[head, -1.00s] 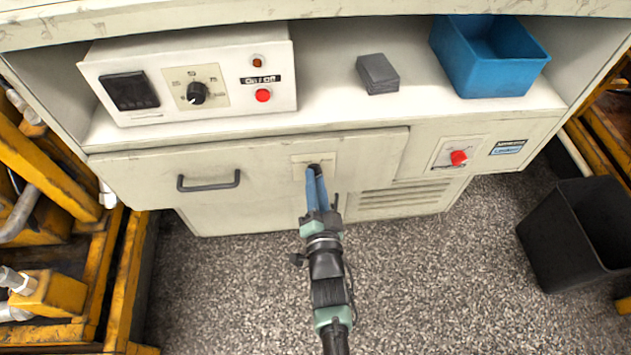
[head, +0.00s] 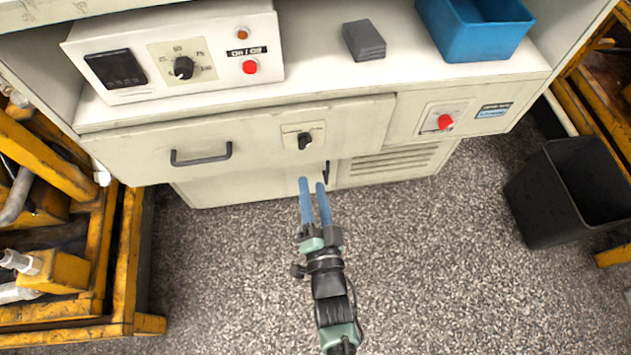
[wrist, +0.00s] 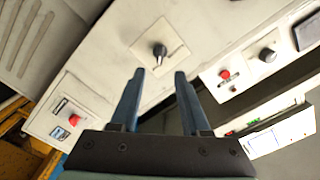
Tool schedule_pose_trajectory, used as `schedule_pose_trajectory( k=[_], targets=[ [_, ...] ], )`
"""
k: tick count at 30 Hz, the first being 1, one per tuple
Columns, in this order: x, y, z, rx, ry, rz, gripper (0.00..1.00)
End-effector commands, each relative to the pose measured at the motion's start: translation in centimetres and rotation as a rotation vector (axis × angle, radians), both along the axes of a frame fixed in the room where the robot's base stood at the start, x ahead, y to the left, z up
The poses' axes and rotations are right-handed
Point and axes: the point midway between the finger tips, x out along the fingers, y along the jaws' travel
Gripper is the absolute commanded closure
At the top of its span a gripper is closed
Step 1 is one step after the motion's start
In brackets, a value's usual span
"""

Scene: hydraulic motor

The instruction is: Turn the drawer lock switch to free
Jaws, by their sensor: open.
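The drawer lock switch is a small black knob (head: 305,141) on a pale square plate on the drawer front (head: 255,130), right of the dark drawer handle (head: 201,155). The plate's lettering is too small to read. In the wrist view the knob (wrist: 159,50) shows on its plate, beyond the fingertips and between them. My gripper (head: 313,182) is open, with two blue fingers apart and nothing between them. In the head view it is below and in front of the knob, not touching it. The wrist view also shows the open fingers (wrist: 160,74).
Above the drawer stands a control box (head: 175,55) with a dial and red button. A red switch (head: 444,122) is on the right panel. A dark block (head: 364,42) and a blue bin (head: 475,35) are on the shelf. A black bin (head: 570,195) stands right; floor in front is clear.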

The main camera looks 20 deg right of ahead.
Motion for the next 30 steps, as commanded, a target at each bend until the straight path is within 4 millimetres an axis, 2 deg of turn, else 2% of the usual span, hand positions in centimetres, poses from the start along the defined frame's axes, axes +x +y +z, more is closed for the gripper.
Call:
schedule_pose_trajectory(
  k=[3, 10, 26, 28, 30],
  targets=[
    [-1.8, 0.6, 0.1, 0.001, 0.002, 0.001, 0.54],
    [-3.2, 1.0, 0.0, 0.001, 0.000, 0.000, 0.54],
    [-3.2, 1.0, 0.0, 0.001, 0.000, 0.000, 0.54],
    [-2.9, 1.0, 0.3, -0.004, -0.005, 0.003, 0.54],
    [-1.7, 1.1, 1.7, -0.019, -0.021, 0.010, 0.54]
  ],
)
